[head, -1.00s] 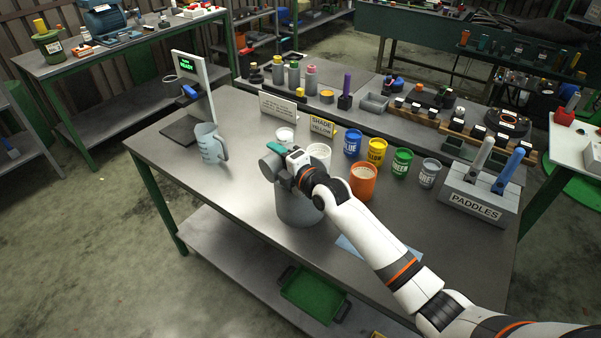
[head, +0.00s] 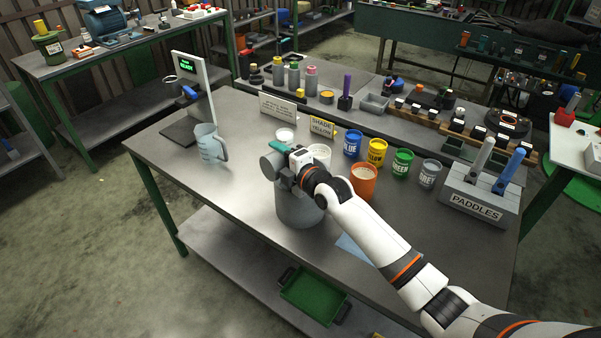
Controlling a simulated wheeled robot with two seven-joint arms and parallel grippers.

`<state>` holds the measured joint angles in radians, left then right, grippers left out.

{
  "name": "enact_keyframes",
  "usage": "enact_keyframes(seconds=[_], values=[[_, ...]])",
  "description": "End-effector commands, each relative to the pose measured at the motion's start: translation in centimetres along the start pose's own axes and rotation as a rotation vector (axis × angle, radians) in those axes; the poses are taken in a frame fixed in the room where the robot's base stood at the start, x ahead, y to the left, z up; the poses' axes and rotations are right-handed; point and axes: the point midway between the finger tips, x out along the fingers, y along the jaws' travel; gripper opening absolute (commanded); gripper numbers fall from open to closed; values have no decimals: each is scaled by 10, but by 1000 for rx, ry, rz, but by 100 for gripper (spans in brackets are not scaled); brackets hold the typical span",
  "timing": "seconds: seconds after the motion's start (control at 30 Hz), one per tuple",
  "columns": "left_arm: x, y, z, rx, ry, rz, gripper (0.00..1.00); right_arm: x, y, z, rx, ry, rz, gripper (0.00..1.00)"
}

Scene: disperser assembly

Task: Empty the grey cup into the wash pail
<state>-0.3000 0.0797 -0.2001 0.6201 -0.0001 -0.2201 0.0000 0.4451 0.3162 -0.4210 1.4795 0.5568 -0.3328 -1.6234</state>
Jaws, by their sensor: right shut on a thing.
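My right gripper (head: 284,158) is shut on a small grey cup (head: 269,167), which is tipped on its side with its round end facing left. It holds the cup above the left part of the wash pail (head: 298,210), a large grey bucket on the near half of the steel table. The gripper and wrist cover most of the pail's opening, so its inside is hidden. I cannot see whether anything is running out of the cup. My left gripper is not in view.
A clear jug (head: 209,143) stands to the left. White tubs, an orange cup (head: 363,181) and several labelled paint cans, including a green one (head: 401,163), stand behind and right of the pail. The paddle holder (head: 478,195) is at the right. The front left tabletop is clear.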

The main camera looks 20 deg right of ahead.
Motion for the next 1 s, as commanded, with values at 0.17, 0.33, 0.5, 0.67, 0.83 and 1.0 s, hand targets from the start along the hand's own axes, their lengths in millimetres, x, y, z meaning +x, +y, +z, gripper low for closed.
enact_keyframes(seconds=[0.17, 0.33, 0.5, 0.67, 0.83, 1.0], values=[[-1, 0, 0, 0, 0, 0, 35, 0, 2, 3, -41, 5, 0, 29], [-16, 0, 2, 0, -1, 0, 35, 0, -1, 19, -315, 39, 2, 29], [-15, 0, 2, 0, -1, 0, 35, 0, 1, 20, -336, 44, 0, 29], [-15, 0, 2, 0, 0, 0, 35, 1, 4, 24, -384, 50, -1, 29], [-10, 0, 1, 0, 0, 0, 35, 2, 12, 25, -513, 67, 0, 29], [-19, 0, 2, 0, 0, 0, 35, 0, 0, 26, -673, 88, -2, 29]])
